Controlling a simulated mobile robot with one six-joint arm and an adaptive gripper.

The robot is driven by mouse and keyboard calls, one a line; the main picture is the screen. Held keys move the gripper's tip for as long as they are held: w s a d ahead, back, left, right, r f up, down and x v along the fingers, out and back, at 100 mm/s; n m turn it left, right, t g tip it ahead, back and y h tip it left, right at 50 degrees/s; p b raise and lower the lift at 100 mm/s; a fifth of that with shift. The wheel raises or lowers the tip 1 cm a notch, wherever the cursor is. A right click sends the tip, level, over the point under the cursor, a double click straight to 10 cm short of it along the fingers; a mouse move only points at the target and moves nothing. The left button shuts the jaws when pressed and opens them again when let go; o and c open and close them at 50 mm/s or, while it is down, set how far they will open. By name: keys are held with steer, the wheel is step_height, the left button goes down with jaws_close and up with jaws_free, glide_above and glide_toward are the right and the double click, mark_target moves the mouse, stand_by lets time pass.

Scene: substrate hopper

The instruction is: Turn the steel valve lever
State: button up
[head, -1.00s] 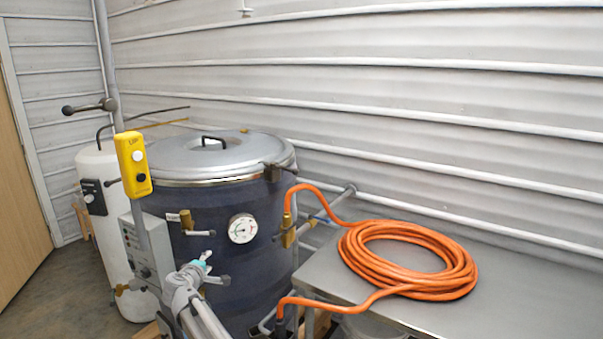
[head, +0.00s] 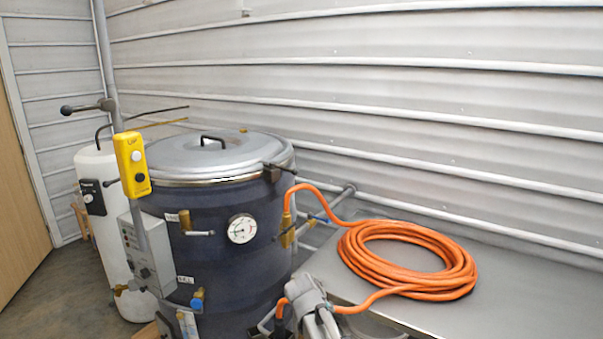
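A dark blue drum-shaped vessel (head: 225,275) with a grey lid stands left of centre. On its front, a brass valve carries a grey steel lever (head: 200,233), which lies roughly horizontal, pointing right. Lower down is a valve with a blue part (head: 198,296). Another brass valve (head: 287,231) sits at the vessel's right side, where the orange hose joins. My gripper (head: 301,293) is at the bottom, right of the vessel, below that hose valve and apart from the upper front lever. Its fingertips cannot be made out, nor whether it touches anything.
A round gauge (head: 242,228) is on the vessel. A yellow control box (head: 132,164) on a pole and a white tank (head: 100,230) stand left.

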steer(key=s+d+f+m+g+y, duration=0.1)
steer(key=s+d+m+g+y, duration=0.1)
steer(key=s+d, duration=0.3)
steer(key=s+d+f+m+g+y, duration=0.2)
steer(key=s+d, duration=0.3)
steer(key=s, duration=0.5)
steer(key=shift+s+d+m+g, duration=0.2)
steer(key=shift+d+m+g, duration=0.05)
steer(key=shift+m+g, duration=0.3)
